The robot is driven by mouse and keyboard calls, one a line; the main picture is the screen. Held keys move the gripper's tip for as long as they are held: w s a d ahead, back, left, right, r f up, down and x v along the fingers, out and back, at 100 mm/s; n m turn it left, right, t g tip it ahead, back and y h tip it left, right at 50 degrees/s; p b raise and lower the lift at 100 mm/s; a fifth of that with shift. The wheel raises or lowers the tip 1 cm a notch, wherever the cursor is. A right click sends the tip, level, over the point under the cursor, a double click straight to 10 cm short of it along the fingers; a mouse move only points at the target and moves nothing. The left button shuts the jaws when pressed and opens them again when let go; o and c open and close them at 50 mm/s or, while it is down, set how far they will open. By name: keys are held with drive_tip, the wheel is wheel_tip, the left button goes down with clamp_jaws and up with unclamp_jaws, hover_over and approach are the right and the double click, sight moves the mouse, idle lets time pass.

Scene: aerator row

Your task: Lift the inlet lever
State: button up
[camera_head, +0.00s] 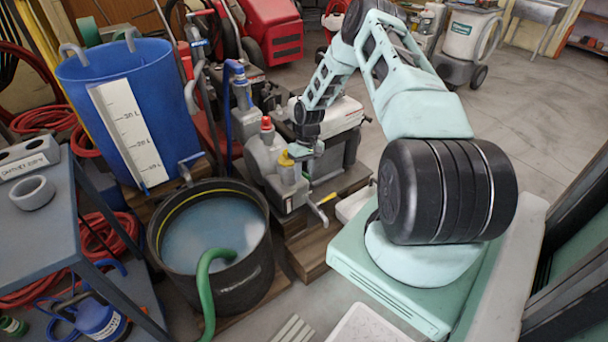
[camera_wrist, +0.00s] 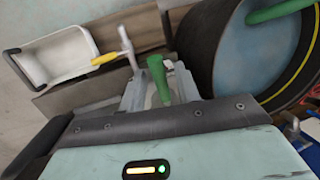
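The grey pump unit (camera_head: 268,158) stands on a wooden base, with a red knob and a yellow cap on top. A metal lever (camera_head: 316,208) and a yellow-tipped handle (camera_head: 328,198) stick out at its front; the yellow handle (camera_wrist: 104,59) and pale metal lever (camera_wrist: 127,45) also show in the wrist view. A green-handled lever (camera_wrist: 158,80) stands between the fingers of my gripper (camera_wrist: 159,92). The fingers look apart, with gaps beside the handle. No label names the inlet lever.
A black tub (camera_head: 258,268) of water with a green hose (camera_head: 206,285) stands in front of the pump. A blue graduated barrel (camera_head: 165,90) is behind it. A white tray (camera_wrist: 88,42) lies beside the pump base. A grey shelf (camera_head: 50,225) is at left.

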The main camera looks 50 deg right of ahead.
drive_tip(key=p+v, duration=0.1)
drive_tip(key=v, duration=1.5)
drive_tip(key=shift+r, duration=0.15)
